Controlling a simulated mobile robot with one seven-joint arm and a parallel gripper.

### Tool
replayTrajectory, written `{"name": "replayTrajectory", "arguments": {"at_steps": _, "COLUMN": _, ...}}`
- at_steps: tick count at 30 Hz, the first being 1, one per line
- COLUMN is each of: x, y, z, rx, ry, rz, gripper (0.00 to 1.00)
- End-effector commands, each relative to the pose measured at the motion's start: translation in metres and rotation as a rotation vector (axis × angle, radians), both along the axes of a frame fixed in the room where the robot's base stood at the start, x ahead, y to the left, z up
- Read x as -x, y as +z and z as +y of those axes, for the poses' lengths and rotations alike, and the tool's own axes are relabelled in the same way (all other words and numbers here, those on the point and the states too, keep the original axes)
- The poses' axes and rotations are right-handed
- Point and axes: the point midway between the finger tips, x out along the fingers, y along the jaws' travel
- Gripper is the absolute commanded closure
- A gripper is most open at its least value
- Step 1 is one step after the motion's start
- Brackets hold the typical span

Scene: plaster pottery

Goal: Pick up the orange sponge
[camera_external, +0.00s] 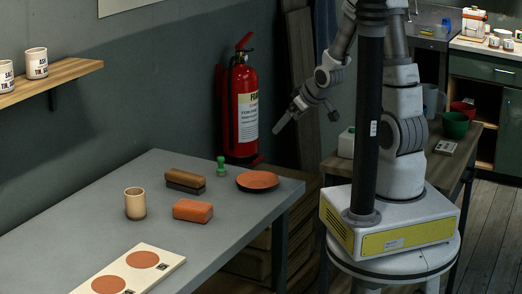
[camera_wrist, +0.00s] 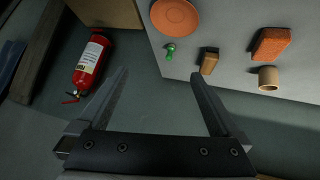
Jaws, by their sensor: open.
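The orange sponge (camera_external: 193,210) is a block lying on the grey table (camera_external: 222,239), between a beige cup and a terracotta plate. In the wrist view the orange sponge (camera_wrist: 271,45) is at the upper right, beyond my right finger. My gripper (camera_external: 281,124) is in the air to the right of the table and higher than it, well apart from the sponge. In the wrist view my gripper (camera_wrist: 159,78) has its two fingers wide apart with nothing between them.
Near the sponge are a beige cup (camera_external: 135,203), a brown wooden block with a dark base (camera_external: 185,181), a small green stamp-like object (camera_external: 221,166) and a terracotta plate (camera_external: 257,181). A white board with orange discs (camera_external: 128,274) lies in front. A fire extinguisher (camera_external: 243,105) hangs behind.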

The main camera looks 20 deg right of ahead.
Motion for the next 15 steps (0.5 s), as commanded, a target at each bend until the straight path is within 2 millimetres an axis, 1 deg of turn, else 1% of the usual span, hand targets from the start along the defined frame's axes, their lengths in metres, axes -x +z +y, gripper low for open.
{"name": "replayTrajectory", "arguments": {"at_steps": 1, "x": 0.001, "y": -0.012, "z": 0.012, "rx": -0.007, "ry": 0.039, "rz": -0.001, "gripper": 0.00}}
{"name": "replayTrajectory", "arguments": {"at_steps": 5, "x": 0.003, "y": -0.038, "z": 0.043, "rx": -0.041, "ry": 0.132, "rz": -0.036, "gripper": 0.00}}
{"name": "replayTrajectory", "arguments": {"at_steps": 8, "x": 0.009, "y": -0.056, "z": 0.066, "rx": -0.075, "ry": 0.197, "rz": -0.061, "gripper": 0.00}}
{"name": "replayTrajectory", "arguments": {"at_steps": 11, "x": 0.020, "y": -0.073, "z": 0.088, "rx": -0.117, "ry": 0.259, "rz": -0.086, "gripper": 0.00}}
{"name": "replayTrajectory", "arguments": {"at_steps": 15, "x": 0.042, "y": -0.095, "z": 0.115, "rx": -0.186, "ry": 0.329, "rz": -0.116, "gripper": 0.00}}
